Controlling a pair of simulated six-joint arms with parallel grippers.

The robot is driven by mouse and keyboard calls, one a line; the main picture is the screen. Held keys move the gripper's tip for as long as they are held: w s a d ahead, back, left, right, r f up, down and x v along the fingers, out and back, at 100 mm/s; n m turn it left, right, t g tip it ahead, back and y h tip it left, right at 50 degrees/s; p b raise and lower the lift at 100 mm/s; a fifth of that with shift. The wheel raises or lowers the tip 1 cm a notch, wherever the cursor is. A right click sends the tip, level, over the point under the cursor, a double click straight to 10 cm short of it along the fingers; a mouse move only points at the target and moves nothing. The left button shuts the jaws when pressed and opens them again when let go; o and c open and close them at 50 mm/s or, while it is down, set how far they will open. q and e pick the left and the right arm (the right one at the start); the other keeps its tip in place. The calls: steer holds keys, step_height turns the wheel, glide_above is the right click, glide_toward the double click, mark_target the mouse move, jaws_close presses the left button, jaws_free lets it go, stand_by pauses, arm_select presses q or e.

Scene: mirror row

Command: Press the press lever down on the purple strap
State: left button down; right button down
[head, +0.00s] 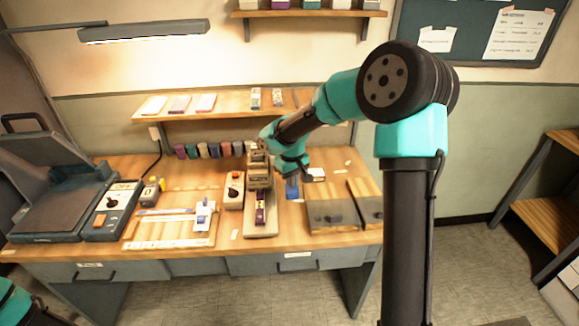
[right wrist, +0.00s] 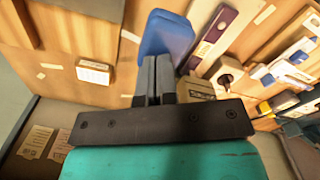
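The purple strap (head: 260,212) lies on the pale base of the press (head: 258,177), at the middle of the bench. In the right wrist view the purple strap (right wrist: 218,30) is to the right of the fingers. The press lever cannot be made out clearly behind my arm. My right gripper (head: 293,176) points down just right of the press. In its wrist view, the fingers of this gripper (right wrist: 153,70) are together with nothing visible between them. A blue object (right wrist: 165,35) is just beyond the fingertips; contact cannot be told. My left gripper is out of view.
A grey heat press (head: 60,190) stands open at the left. A switch box (head: 234,190) is left of the press. A wooden board with a blue-and-white tool (head: 203,215) lies further left. Wooden boxes (head: 330,208) stand to the right. A shelf (head: 220,105) hangs behind.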

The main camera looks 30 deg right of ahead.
steer(key=shift+f, duration=1.7)
step_height(320, 180, up, 15)
stand_by(1.0)
stand_by(0.3)
